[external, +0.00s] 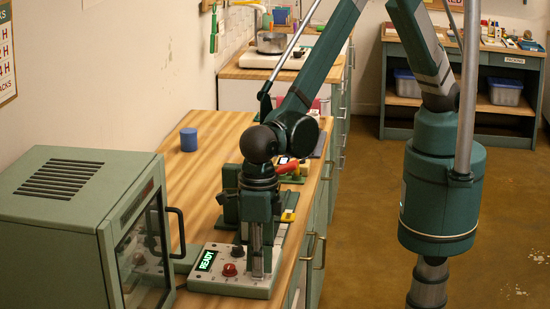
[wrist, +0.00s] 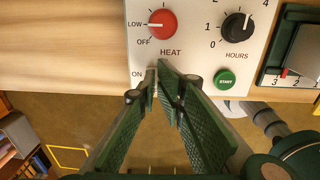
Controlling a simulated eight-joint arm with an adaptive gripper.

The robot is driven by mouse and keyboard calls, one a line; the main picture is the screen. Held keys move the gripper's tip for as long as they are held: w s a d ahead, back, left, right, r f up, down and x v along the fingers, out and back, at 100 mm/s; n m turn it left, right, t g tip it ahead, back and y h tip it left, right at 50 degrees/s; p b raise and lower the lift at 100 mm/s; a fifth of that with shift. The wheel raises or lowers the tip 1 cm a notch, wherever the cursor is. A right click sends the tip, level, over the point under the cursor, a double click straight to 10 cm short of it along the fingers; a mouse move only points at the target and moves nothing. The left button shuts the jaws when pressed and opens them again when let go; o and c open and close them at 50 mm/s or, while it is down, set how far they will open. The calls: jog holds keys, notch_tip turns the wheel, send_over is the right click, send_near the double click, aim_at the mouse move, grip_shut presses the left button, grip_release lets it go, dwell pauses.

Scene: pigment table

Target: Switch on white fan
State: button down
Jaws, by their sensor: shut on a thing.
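No white fan can be made out in either view. A pale control panel (external: 205,284) with a lit green READY display (external: 206,260) lies at the bench's near end. In the wrist view the panel (wrist: 195,60) has a red HEAT knob (wrist: 163,23) at LOW, a black HOURS knob (wrist: 238,27) and a green START button (wrist: 225,79). My gripper (wrist: 158,70) points at the panel's edge, just right of the printed ON. Its fingertips close on a small part there, apparently a switch, which they mostly hide. In the external view my gripper (external: 260,268) stands upright over the panel.
A green oven-like cabinet (external: 60,225) with a glass door and dark handle stands left of the panel. A blue cylinder (external: 188,139) sits on the wooden bench (external: 190,176). A device with a numbered scale (wrist: 295,60) is right of the panel. Open floor lies beyond the bench edge.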

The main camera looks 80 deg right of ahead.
aim_at(257, 279)
jog(key=shift+d+f, duration=0.15)
jog(key=shift+d, duration=0.15)
jog(key=shift+a+r, duration=0.2)
jog(key=shift+r, duration=0.4)
notch_tip(257, 279, up, 13)
jog(key=a+p, duration=0.1)
jog(key=a, duration=0.1)
jog(key=shift+a, duration=0.15)
